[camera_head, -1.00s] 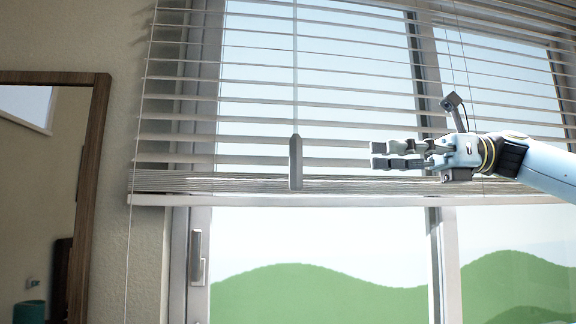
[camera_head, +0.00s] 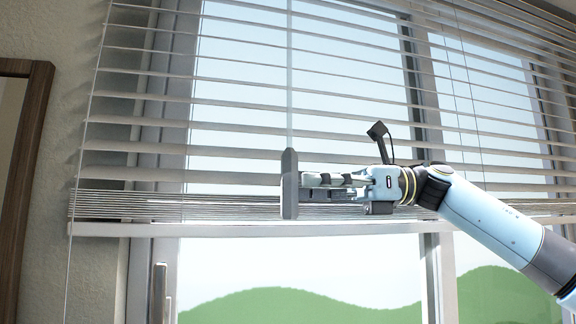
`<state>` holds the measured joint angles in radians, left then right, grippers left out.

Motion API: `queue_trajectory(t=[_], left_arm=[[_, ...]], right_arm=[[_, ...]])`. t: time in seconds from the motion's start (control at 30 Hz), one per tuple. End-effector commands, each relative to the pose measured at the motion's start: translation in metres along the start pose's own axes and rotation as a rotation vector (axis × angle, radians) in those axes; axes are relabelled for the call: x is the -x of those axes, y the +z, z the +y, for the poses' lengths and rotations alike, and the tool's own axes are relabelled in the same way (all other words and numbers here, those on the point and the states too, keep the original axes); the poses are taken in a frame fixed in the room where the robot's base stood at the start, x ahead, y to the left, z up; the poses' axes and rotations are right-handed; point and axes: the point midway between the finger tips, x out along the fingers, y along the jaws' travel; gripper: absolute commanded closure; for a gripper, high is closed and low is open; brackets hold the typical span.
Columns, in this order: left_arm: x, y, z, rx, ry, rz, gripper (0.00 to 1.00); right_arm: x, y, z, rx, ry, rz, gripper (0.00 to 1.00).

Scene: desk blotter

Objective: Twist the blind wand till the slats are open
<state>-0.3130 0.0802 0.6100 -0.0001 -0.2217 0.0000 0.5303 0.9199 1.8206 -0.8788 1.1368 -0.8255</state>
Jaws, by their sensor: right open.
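The blind wand hangs in front of the slats as a thin clear rod (camera_head: 290,80) with a grey handle (camera_head: 289,184) at its lower end. The blind's slats (camera_head: 250,101) lie nearly edge-on, with sky showing between them. My right gripper (camera_head: 305,187) comes in from the right at the height of the handle. Its fingers point left and their tips are at the handle's right edge. The jaws are open. I cannot tell whether the fingertips touch the handle. My left gripper is not in view.
The bottom rail (camera_head: 200,229) of the blind runs across the window, with stacked slats just above it. A window handle (camera_head: 159,292) is at lower left. A wood-framed mirror (camera_head: 24,180) hangs on the left wall. A thin cord (camera_head: 75,210) hangs at the blind's left edge.

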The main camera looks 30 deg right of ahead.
Motion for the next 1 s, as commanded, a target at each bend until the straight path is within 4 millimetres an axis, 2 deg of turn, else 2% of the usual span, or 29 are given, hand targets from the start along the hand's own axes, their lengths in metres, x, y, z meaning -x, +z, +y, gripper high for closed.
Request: queue_trajectory(t=[0.03, 0.23, 0.37, 0.6, 0.93, 1.0], left_arm=[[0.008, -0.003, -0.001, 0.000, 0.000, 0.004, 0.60], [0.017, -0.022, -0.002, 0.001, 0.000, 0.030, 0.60], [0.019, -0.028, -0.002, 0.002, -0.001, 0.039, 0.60], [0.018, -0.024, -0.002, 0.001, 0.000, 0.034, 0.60], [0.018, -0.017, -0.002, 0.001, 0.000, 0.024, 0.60], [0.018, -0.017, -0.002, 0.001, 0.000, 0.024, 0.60]], right_arm=[[-0.009, 0.005, 0.001, 0.000, 0.004, -0.006, 0.54], [-0.032, 0.002, 0.000, 0.000, 0.001, -0.003, 0.54], [-0.037, 0.001, 0.000, 0.000, -0.001, -0.001, 0.54], [-0.038, 0.000, 0.000, 0.000, -0.001, 0.000, 0.54], [-0.037, 0.000, 0.000, 0.000, -0.001, 0.000, 0.96], [-0.037, 0.000, 0.000, 0.000, -0.001, 0.000, 1.00]])
